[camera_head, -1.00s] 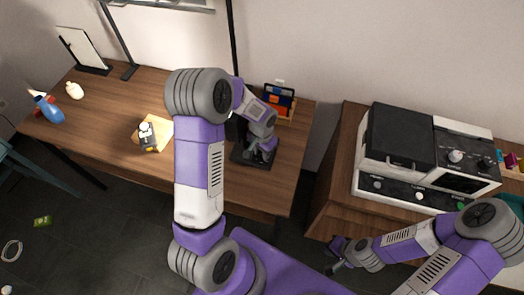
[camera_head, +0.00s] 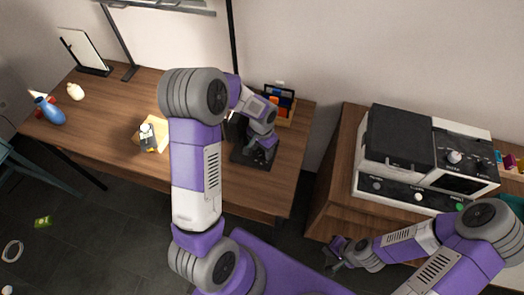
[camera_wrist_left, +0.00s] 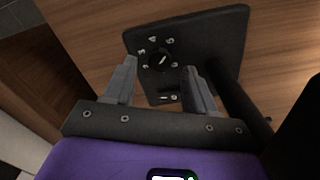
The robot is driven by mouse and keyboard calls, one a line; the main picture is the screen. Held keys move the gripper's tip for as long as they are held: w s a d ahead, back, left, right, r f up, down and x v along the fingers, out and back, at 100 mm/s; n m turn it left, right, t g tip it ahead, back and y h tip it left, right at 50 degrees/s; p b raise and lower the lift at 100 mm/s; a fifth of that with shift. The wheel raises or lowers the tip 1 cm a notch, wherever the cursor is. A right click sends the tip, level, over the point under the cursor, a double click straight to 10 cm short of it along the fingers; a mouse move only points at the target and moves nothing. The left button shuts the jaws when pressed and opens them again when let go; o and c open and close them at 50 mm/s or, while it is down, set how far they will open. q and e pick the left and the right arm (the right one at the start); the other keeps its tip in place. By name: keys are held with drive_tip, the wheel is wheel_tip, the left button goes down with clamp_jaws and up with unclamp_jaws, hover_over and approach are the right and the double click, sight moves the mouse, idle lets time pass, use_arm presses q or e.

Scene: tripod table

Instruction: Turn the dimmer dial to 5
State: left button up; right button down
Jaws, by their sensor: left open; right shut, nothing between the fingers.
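The dimmer dial (camera_wrist_left: 160,60) is a small black knob with a white line on a dark lamp base (camera_wrist_left: 222,35). White numerals curve around its left and upper side in the left wrist view. The white line slants up to the right; which numeral it matches I cannot tell for sure. My left gripper (camera_wrist_left: 158,68) is open, one finger on each side of the dial; contact is not clear. In the head view, the left gripper (camera_head: 262,147) is over the base (camera_head: 249,158) and hides the dial. My right gripper (camera_head: 336,254) is shut and empty, away at the lower right.
The lamp pole (camera_head: 232,35) rises behind my left arm. An organizer (camera_head: 280,101) stands behind the base on the wooden table (camera_head: 95,105). A yellow pad with a dark device (camera_head: 148,140), a blue bottle (camera_head: 49,110) and a framed panel (camera_head: 83,50) are left. An oven-like appliance (camera_head: 400,140) stands right.

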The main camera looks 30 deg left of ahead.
sight(262, 155)
use_arm(q)
wheel_tip(262, 155, up, 5)
drive_tip(key=shift+p, duration=0.45)
use_arm(e)
drive_tip(key=shift+r, duration=0.6)
